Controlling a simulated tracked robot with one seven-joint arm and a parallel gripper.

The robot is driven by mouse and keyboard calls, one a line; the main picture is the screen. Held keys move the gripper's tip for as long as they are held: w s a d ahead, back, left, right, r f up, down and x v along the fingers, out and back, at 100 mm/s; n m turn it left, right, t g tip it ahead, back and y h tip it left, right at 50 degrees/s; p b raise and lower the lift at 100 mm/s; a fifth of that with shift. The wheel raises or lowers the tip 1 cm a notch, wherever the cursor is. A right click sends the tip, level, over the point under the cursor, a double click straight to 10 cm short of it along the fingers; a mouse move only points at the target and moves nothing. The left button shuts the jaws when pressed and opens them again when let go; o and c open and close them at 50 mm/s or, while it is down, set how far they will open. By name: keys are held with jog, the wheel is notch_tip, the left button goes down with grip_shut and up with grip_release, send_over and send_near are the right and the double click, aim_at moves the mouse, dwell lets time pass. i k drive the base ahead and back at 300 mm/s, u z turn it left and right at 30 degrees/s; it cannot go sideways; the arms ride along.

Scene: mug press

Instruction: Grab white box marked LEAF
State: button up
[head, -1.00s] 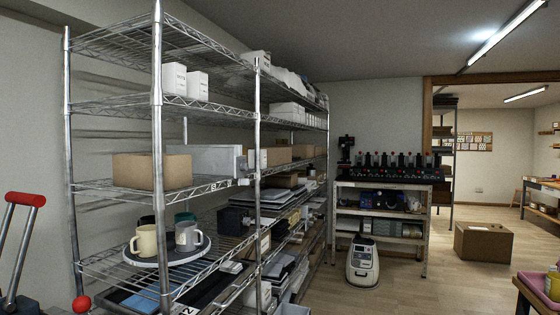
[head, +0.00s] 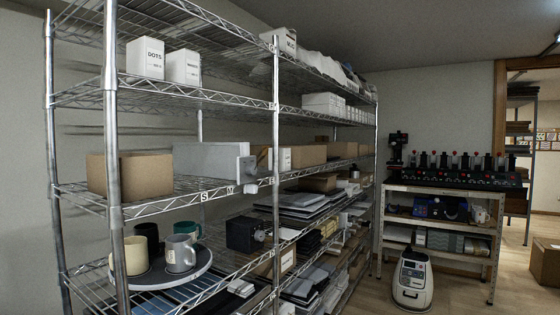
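I cannot read LEAF on any box in the head view. Two white boxes stand side by side on an upper tier of the wire rack: one is marked DOTS (head: 145,58), and the marking on the other white box (head: 183,67) is too small to read surely. Another white box (head: 284,41) sits higher on the rack, its marking also unreadable. My gripper is not in view.
The wire rack (head: 113,213) fills the left and middle. A cardboard box (head: 132,174) and several mugs on a round tray (head: 160,278) stand on its tiers. A white wheeled machine (head: 412,279) stands before a bench of presses (head: 455,177). Some floor shows at right.

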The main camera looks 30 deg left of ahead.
aim_at(285, 153)
jog(key=u, duration=0.3)
jog(key=i, duration=1.1)
jog(key=u, duration=0.9)
jog(key=i, duration=0.9)
jog(key=u, duration=0.35)
jog(key=k, duration=0.8)
jog(key=u, duration=0.2)
jog(key=i, duration=0.8)
jog(key=z, duration=0.1)
